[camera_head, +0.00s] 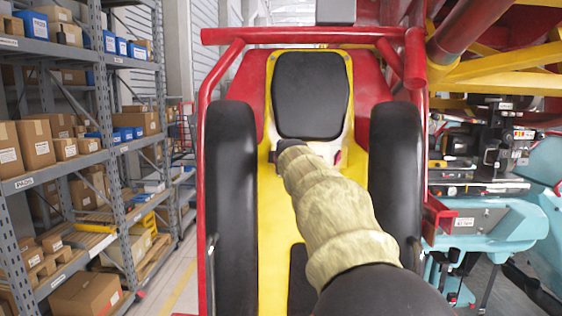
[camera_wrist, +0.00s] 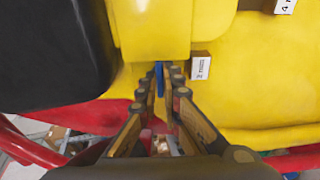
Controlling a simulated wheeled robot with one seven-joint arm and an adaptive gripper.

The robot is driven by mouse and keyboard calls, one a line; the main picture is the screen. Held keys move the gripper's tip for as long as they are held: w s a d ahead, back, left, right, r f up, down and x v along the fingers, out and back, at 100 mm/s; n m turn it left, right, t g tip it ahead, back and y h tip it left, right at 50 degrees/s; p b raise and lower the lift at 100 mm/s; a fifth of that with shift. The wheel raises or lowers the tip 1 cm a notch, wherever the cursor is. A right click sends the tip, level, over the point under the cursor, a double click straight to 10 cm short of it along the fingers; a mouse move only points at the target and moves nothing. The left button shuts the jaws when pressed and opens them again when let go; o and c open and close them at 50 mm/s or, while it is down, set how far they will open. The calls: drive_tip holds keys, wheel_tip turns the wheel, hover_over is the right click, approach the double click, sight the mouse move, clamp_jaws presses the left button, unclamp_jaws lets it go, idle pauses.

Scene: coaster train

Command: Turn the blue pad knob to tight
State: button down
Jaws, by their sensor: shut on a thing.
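The blue knob (camera_wrist: 159,80) shows in the wrist view as a thin blue piece at the edge of the yellow seat part. My gripper (camera_wrist: 163,80) has its two fingers on either side of the knob and is shut on it. Any tight or loose marking on the knob cannot be seen. In the head view my arm in its tan sleeve reaches to just below the black pad (camera_head: 312,95) of the yellow seat (camera_head: 277,225). The knob and the fingertips cannot be made out there.
A small white label tag (camera_wrist: 201,65) is right of the fingers. Black side pads (camera_head: 230,190) and (camera_head: 396,185) flank the seat, with a red bar (camera_head: 300,35) above. Shelves with boxes (camera_head: 35,145) stand left. Teal machinery (camera_head: 490,230) stands right.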

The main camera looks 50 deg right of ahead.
idle(0.3)
drive_tip(key=c, duration=2)
unclamp_jaws()
drive_tip(key=shift+c, duration=0.2)
drive_tip(key=shift+o, duration=0.3)
drive_tip(key=v, duration=1.2)
drive_tip(key=shift+f, duration=0.1)
